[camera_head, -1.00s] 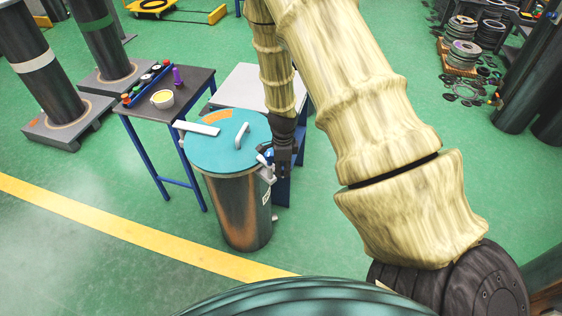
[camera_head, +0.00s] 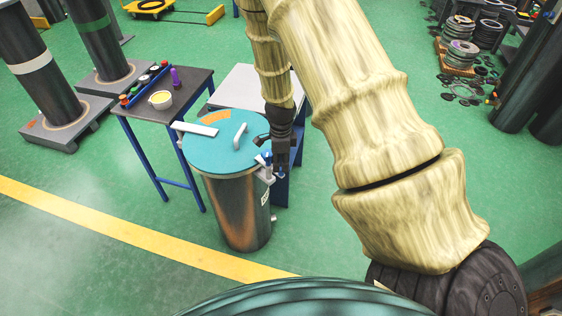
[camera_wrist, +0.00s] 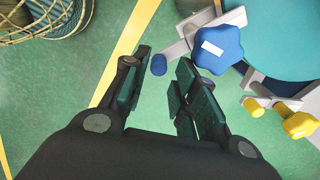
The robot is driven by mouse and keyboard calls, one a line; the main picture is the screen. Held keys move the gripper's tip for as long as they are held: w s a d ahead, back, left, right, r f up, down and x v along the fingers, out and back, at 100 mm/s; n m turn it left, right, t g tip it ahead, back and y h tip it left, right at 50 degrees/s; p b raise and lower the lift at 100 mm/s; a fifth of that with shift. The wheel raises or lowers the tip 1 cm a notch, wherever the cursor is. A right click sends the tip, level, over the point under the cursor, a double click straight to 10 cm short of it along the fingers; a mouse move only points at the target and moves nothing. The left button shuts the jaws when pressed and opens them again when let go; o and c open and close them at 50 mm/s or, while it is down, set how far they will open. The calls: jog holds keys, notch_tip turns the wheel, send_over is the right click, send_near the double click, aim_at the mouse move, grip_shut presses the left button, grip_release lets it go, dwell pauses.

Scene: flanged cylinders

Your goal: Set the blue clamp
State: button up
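The blue clamp (camera_wrist: 221,48) has a blue star-shaped knob and a grey arm ending in a small blue tip. It sits at the rim of the teal lid (camera_wrist: 290,35) on a metal cylinder (camera_head: 237,215). In the head view, the blue clamp (camera_head: 264,158) shows small at the lid's right edge, beside my gripper (camera_head: 280,160). In the wrist view, my gripper (camera_wrist: 164,72) is open, with its dark green pads apart. The small blue tip appears between the fingertips; contact cannot be told. The star knob lies beyond the right finger.
A clamp with yellow knobs (camera_wrist: 298,122) is on the lid's rim right of the blue one. A dark table (camera_head: 190,85) with a bowl (camera_head: 161,100) and a purple bottle (camera_head: 175,76) stands left. A pale table (camera_head: 246,84) is behind the cylinder.

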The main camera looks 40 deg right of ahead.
notch_tip(320, 180, up, 8)
jog(key=shift+r, duration=0.25)
dwell(0.5)
